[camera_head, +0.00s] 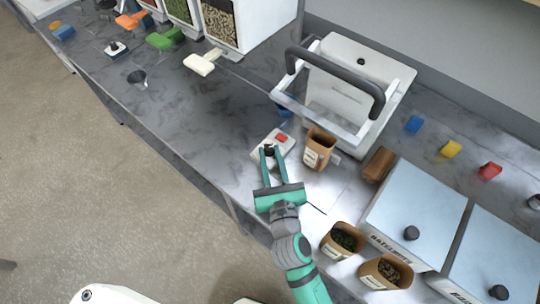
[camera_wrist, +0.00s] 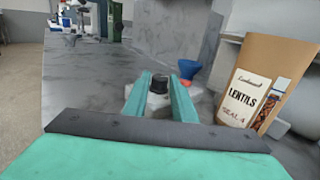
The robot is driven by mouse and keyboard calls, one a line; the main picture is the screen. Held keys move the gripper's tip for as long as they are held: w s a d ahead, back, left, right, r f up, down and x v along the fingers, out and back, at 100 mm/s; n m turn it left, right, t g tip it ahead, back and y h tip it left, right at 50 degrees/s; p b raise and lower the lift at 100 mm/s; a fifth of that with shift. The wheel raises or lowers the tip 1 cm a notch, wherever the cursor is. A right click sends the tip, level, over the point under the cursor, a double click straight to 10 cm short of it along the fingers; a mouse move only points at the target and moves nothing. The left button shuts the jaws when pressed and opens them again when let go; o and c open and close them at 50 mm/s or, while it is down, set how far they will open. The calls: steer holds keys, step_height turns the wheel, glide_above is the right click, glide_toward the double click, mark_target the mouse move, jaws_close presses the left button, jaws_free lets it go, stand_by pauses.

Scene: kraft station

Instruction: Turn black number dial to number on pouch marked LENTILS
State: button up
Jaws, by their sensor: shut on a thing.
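The black number dial (camera_wrist: 159,84) sits on a small white box (camera_head: 262,151) with a red patch on top. My gripper (camera_head: 269,151) reaches over the box with its two teal fingers shut on the dial, one on each side. The dial's numbers cannot be read. The brown pouch (camera_head: 319,148) stands upright just right of the box. In the wrist view its label (camera_wrist: 247,100) reads LENTILS, with "SEAL 4" below. The dial also shows between the fingertips in the head view (camera_head: 269,149).
A white machine with a dark handle (camera_head: 337,82) stands behind the pouch. Two open pouches (camera_head: 342,240) and (camera_head: 386,272) stand at the front right, beside lidded bins (camera_head: 416,209). Scoops (camera_head: 203,62) lie at the back left. The counter left of the box is mostly clear.

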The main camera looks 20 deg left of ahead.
steer(key=shift+d+f+y, duration=0.15)
steer(key=shift+f+y, duration=0.1)
steer(key=shift+y, duration=0.05)
stand_by(0.5)
steer(key=o, duration=0.9)
steer(key=shift+w, duration=0.1)
steer(key=shift+o, duration=0.7)
steer(key=shift+r, duration=0.1)
steer(key=shift+v, duration=3.8)
steer(key=shift+r, duration=0.1)
